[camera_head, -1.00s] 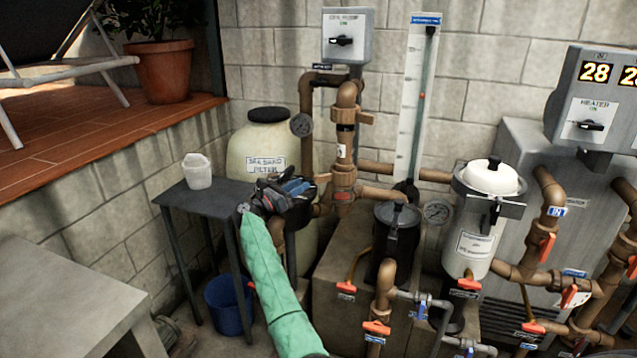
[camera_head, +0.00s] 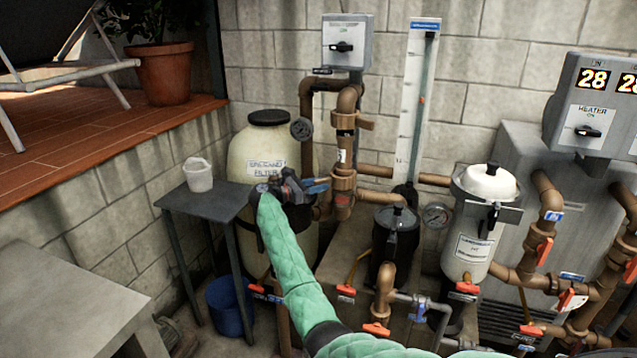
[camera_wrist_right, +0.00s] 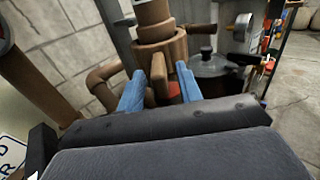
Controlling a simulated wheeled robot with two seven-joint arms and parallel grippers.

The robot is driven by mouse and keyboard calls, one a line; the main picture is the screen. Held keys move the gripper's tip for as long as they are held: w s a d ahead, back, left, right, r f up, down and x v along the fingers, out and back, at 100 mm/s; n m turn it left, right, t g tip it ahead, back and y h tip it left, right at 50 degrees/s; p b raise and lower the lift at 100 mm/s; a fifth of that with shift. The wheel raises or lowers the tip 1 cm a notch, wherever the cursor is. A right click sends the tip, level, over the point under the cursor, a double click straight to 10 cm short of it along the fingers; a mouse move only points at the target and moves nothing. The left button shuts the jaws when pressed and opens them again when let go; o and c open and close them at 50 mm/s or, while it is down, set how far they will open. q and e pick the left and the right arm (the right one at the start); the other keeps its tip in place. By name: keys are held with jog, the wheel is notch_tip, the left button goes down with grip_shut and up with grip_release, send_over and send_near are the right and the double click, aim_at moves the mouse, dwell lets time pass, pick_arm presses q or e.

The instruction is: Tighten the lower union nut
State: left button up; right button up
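The lower union nut (camera_head: 344,182) is a brown collar on the vertical brown pipe, right of the sand filter. In the right wrist view, a brown collar (camera_wrist_right: 165,50) with lugs stands just ahead of my right gripper (camera_wrist_right: 160,88). Its two blue fingers are apart, with a brown lug showing between them; I cannot tell whether they touch it. In the head view, my right gripper (camera_head: 316,186) points right, with its fingertips close to the nut's left side. The far side of the nut is hidden. My left gripper is not in view.
The cream sand filter (camera_head: 262,145) stands behind my right gripper. A grey table (camera_head: 205,203) with a white tub (camera_head: 198,175) is to the left. A black-lidded pot (camera_head: 396,235) and pipes with orange-handled valves crowd the right. A gauge (camera_head: 301,129) sits above the gripper.

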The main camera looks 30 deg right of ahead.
jog(key=shift+d, duration=0.25)
grip_shut()
jog(key=shift+s, duration=0.1)
